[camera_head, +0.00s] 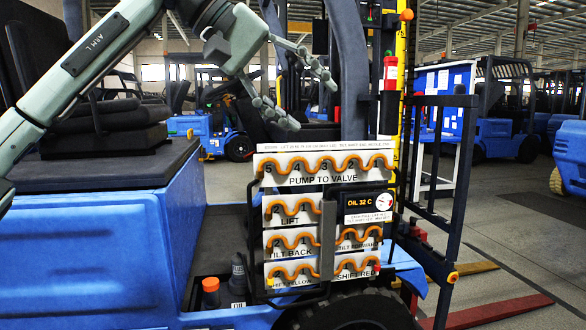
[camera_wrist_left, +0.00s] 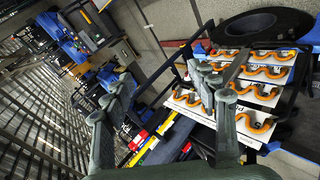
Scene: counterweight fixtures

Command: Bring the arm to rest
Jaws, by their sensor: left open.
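My left arm (camera_head: 88,68) comes in from the upper left, raised, with its gripper (camera_head: 308,98) in the air above the top of a labelled lever panel (camera_head: 323,182). The gripper is open and empty, its two fingers spread apart and pointing right and down. In the left wrist view both fingers (camera_wrist_left: 160,88) show apart with nothing between them, and the panel with its orange wavy tracks (camera_wrist_left: 255,75) lies beyond. My right gripper is not in view.
The panel is mounted on a blue forklift (camera_head: 90,255) with a black seat and dark mast posts. An orange-capped bottle (camera_head: 211,292) stands left of the panel. A red cylinder (camera_head: 390,72) is on the yellow post. Other forklifts stand behind; open floor lies right.

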